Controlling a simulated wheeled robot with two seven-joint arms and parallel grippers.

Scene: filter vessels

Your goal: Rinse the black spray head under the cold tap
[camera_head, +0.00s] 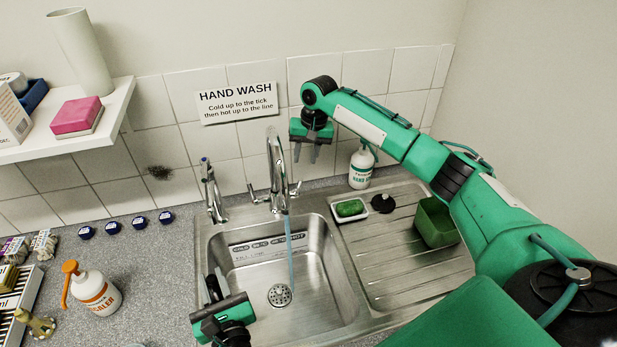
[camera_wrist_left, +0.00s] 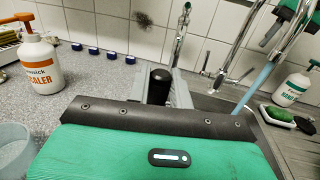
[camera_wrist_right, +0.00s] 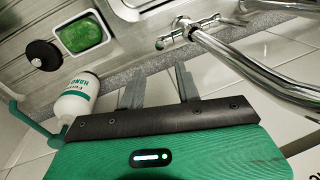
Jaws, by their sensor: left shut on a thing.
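My left gripper (camera_head: 214,284) is shut on a black, round-topped cylinder, which I take as the black spray head (camera_wrist_left: 159,85); it stands between the fingers in the left wrist view. This gripper is over the left edge of the steel sink (camera_head: 318,305), left of the water. A bluish stream (camera_head: 290,245) runs from the tall chrome mixer tap (camera_head: 276,165) into the basin; the stream also shows in the left wrist view (camera_wrist_left: 252,90). My right gripper (camera_head: 310,153) is open and empty, right of the tap's spout. The tap's levers (camera_head: 252,194) are at its base.
A smaller chrome tap (camera_head: 212,190) stands left of the mixer. A soap bottle (camera_head: 361,168), green soap (camera_head: 350,208), black knobbed disc (camera_head: 382,203) and green tub (camera_head: 436,222) are right. A descaler bottle (camera_head: 93,292) stands on the left counter. A shelf (camera_head: 110,105) juts out above.

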